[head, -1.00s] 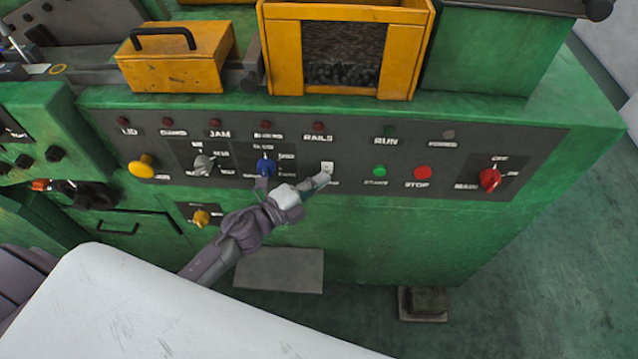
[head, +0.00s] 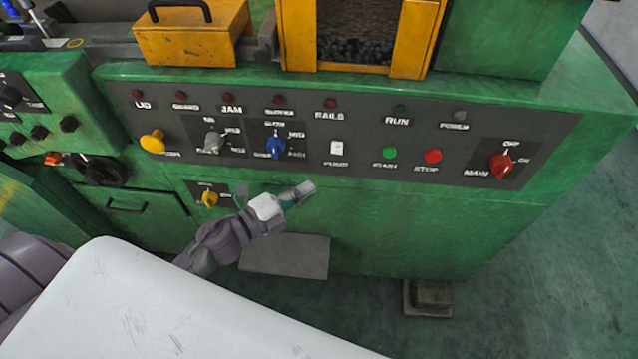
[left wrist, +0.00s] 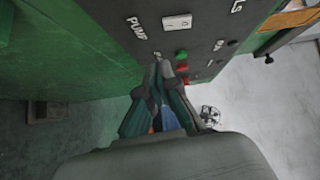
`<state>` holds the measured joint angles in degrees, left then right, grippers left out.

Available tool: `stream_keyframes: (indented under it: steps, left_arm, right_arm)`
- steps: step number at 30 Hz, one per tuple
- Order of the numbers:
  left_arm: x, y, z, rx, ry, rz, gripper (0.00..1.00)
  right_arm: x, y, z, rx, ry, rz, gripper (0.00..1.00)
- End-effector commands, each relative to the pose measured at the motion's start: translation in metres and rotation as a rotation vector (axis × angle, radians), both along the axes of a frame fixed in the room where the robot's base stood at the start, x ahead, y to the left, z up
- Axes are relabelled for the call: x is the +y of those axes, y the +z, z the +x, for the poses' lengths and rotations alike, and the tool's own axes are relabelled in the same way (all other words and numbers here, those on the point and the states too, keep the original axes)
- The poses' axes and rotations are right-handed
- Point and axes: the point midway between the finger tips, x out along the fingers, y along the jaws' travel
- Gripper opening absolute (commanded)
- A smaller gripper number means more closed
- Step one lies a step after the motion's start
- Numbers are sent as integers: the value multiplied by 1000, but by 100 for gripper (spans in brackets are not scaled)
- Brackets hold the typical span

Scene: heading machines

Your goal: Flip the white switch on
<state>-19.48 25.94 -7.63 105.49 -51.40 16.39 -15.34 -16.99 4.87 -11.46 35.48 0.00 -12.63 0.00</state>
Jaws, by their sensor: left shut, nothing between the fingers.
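The white switch (head: 337,148) is a small rectangle on the dark control panel, above the label PUMP. It also shows in the left wrist view (left wrist: 177,23), beside the PUMP lettering. Which way its rocker is set is too small to tell. My left gripper (head: 306,188) is shut and empty. It is below and a little left of the switch, in front of the green machine face under the panel, apart from the switch. In the left wrist view its closed fingertips (left wrist: 161,66) point toward the panel. My right gripper is not in view.
Close to the switch are a blue selector knob (head: 276,147), a green START button (head: 390,153) and a red STOP button (head: 433,156). A red MAIN knob (head: 500,166) is at the right, a yellow knob (head: 210,199) lower left. Space before the panel's right side is clear.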

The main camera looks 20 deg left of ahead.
Motion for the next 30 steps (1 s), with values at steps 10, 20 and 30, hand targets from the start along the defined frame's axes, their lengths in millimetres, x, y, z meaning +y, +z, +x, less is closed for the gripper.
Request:
stream_keyframes:
  steps: [10,20,30]
  left_arm:
    - [17,-3,-31,0,-1,0,0]
    - [17,-3,-32,0,-2,0,0]
    - [25,-22,-30,51,40,-34,0]
  right_arm:
    - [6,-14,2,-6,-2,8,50]
    - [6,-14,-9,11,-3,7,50]
    - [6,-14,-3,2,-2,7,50]
